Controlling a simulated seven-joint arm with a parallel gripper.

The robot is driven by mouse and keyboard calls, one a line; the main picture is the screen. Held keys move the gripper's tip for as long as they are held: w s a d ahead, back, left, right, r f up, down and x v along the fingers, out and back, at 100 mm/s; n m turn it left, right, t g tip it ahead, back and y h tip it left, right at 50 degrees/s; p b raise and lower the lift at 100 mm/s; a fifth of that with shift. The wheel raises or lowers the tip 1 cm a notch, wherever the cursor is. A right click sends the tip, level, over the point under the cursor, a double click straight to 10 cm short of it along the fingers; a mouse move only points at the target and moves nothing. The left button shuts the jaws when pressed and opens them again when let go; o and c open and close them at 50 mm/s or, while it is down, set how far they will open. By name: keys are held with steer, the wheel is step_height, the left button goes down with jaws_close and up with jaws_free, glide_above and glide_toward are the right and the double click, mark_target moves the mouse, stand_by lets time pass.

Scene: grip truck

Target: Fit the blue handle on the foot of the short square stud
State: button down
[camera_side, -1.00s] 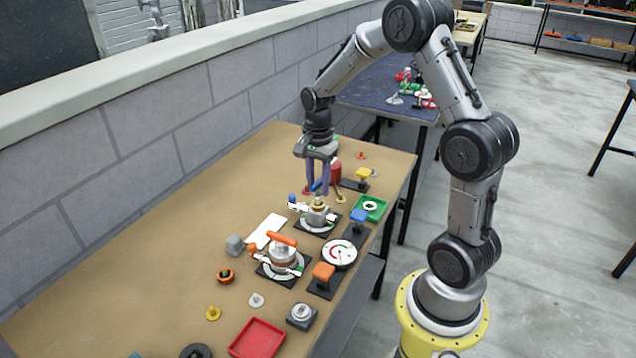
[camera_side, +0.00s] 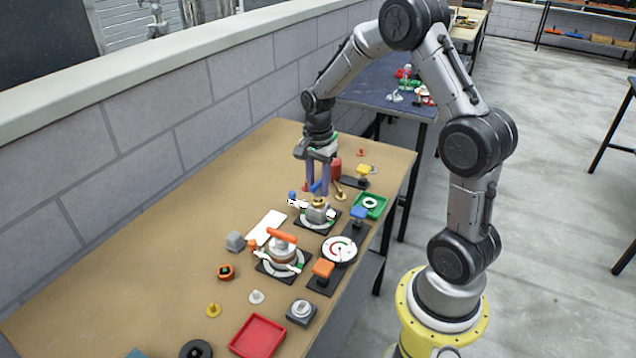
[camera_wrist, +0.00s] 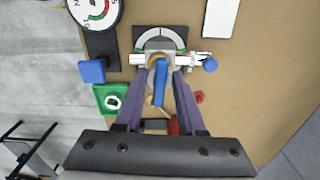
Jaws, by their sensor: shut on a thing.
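My gripper (camera_wrist: 160,82) is shut on the blue handle (camera_wrist: 159,84), a bar held between its two purple fingers. In the side view my gripper (camera_side: 317,190) and the blue handle (camera_side: 315,187) are just above a grey valve body (camera_side: 319,213) on a dark plate. A brass-coloured ring (camera_side: 318,203) shows on top of the body. In the wrist view the handle's end overlaps this ring (camera_wrist: 158,61). The short square stud is hidden or too small to make out. I cannot tell whether the handle touches the valve.
A white side lever with a blue knob (camera_wrist: 209,64) sticks out beside the valve. A blue-topped block (camera_side: 358,215), green tray (camera_side: 371,205) and dial (camera_side: 340,249) are close by. A red cylinder (camera_side: 336,168) stands behind. An orange-handled valve (camera_side: 282,250) stands nearer; the table's left side is clear.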

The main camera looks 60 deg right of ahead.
mark_target(318, 182)
steer(key=shift+f, duration=0.95)
stand_by(1.4)
steer(key=shift+c, duration=0.5)
jaws_free()
steer(key=shift+r, duration=3.8)
